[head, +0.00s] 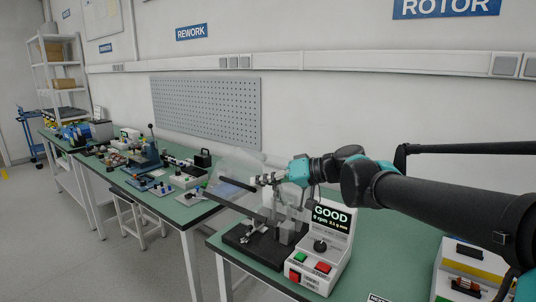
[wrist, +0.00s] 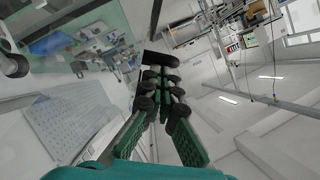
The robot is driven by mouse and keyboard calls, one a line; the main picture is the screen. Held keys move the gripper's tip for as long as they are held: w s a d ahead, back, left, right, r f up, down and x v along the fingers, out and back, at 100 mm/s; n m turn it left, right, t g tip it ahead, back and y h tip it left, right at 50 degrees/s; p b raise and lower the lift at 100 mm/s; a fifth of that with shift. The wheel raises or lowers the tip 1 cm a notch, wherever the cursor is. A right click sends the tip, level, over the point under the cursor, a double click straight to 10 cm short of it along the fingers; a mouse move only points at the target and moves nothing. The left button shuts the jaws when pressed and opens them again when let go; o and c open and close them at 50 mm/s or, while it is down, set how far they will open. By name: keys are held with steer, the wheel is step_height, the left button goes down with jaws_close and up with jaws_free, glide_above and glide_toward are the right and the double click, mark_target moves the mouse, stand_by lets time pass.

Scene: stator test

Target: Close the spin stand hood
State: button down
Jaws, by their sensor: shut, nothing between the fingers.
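The spin stand has a dark base (head: 240,246) and a white control box (head: 322,262) on the near green bench. The box screen reads GOOD. Its clear hood (head: 238,164) is tilted up above the base, open, with a dark bar (head: 238,184) along it. My gripper (head: 262,180) is shut and empty at the right end of this bar, close to the hood; I cannot tell whether it touches. In the wrist view the shut fingers (wrist: 160,75) show in the middle, and a clear pane (wrist: 80,55) fills the upper left.
My arm reaches in from the right above the bench. A white and yellow box (head: 470,270) stands at the bench's right end. A second bench (head: 120,178) with several tools and devices lies to the left, past a gap. A pegboard (head: 205,110) hangs on the wall behind.

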mark_target(258, 212)
steer(key=f, duration=0.3)
steer(key=f+n+h, duration=0.1)
steer(key=f, duration=0.2)
steer(key=s+f+n+t, duration=0.1)
steer(key=f, duration=0.2)
steer(key=shift+a, duration=0.4)
step_height(258, 212, down, 10)
steer(key=w+d+n+t+h, duration=0.1)
steer(key=n, duration=0.1)
steer(key=shift+w+n+t+h, duration=0.25)
steer(key=shift+n+t+h, duration=0.15)
steer(key=shift+d, duration=0.15)
